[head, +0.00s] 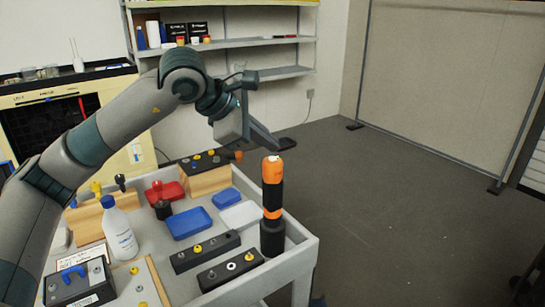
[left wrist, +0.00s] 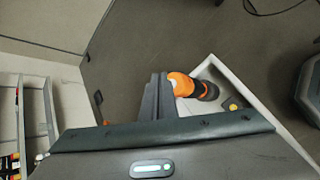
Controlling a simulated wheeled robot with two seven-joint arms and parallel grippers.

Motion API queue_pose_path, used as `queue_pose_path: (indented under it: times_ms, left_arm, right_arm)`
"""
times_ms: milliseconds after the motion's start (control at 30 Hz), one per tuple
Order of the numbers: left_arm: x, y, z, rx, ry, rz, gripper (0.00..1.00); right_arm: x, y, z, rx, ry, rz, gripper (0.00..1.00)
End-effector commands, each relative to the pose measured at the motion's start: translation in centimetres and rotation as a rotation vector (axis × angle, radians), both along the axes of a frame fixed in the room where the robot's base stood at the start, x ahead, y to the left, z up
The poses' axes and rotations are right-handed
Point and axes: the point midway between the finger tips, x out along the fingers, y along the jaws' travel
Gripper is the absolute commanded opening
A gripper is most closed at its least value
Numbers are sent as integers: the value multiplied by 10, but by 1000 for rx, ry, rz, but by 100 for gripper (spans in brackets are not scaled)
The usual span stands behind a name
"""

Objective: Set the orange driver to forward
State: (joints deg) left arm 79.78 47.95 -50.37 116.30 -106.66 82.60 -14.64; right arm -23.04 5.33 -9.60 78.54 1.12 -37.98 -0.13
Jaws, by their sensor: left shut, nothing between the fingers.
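The orange driver (head: 272,170), orange with black bands, stands upright in a black round holder (head: 272,238) at the right corner of the grey cart. My left gripper (head: 285,143) is just above and beside its top, with the fingers shut and empty. In the left wrist view the closed fingers (left wrist: 158,92) lie next to the driver's orange end (left wrist: 181,84); I cannot tell whether they touch it. The direction setting on the driver is too small to read. My right gripper is not in view.
The grey cart (head: 308,246) also carries a white bottle (head: 119,232), blue trays (head: 188,223), a red item (head: 165,191), and black blocks with knobs (head: 206,250). Wooden stands (head: 208,181) are at the back. Open floor (head: 410,220) lies right of the cart.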

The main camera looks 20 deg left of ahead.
Motion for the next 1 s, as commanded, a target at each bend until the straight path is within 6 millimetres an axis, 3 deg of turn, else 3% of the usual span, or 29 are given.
queue_pose_path:
  times_ms: [367,1000]
  left_arm:
    - [0,0,3,0,0,0,0]
    - [0,0,49,0,0,0,0]
  right_arm:
    - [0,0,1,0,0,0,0]
    - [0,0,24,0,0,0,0]
